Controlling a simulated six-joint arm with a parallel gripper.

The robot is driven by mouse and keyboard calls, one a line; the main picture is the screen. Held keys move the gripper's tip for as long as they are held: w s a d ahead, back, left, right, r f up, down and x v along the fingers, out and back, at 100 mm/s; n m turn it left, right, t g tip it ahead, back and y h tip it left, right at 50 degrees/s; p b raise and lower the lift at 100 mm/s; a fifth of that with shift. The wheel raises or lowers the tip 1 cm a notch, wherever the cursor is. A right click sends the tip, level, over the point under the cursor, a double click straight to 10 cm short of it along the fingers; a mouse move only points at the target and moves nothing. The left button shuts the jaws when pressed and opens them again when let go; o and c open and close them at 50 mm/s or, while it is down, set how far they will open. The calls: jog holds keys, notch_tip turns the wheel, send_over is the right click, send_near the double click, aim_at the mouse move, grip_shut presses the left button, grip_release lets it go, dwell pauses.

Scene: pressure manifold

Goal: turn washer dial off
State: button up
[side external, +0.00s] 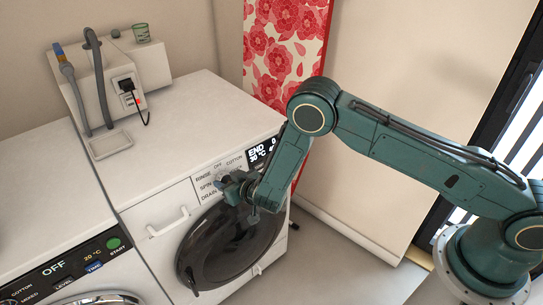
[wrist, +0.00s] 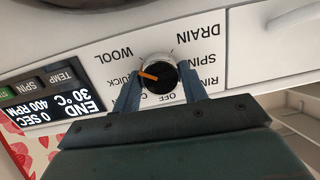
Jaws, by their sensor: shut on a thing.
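The washer dial (wrist: 161,75) is a black knob with an orange pointer on a silver ring, on the white front panel. In the wrist view, which shows the panel upside down, the pointer aims left, towards the QUICK label. The OFF label (wrist: 168,98) sits just below the dial there, partly behind my gripper. My gripper (wrist: 162,80) has one finger on each side of the dial and is shut on it. In the side view my gripper (side external: 236,188) is at the washer's panel and hides most of the dial.
The washer's display (side external: 262,150) reads END and 30 °C. Its dark round door (side external: 225,250) is below my gripper, and a white drawer (side external: 168,222) is to the left. A second machine (side external: 60,265) stands further left.

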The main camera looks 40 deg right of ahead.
jog(key=n+h, duration=0.1)
jog(key=n, duration=0.4)
jog(key=shift+a, duration=0.15)
jog(key=n+h, duration=0.1)
jog(key=n, duration=0.5)
jog(key=shift+a, duration=0.1)
jog(key=n+t+h, duration=0.1)
jog(key=n, duration=0.5)
jog(key=shift+f, duration=0.1)
jog(key=n+t, duration=0.1)
jog(key=n, duration=0.4)
jog(key=shift+n, duration=0.4)
jog(key=o, duration=1)
jog(key=shift+c, duration=0.2)
jog(key=shift+s, duration=0.15)
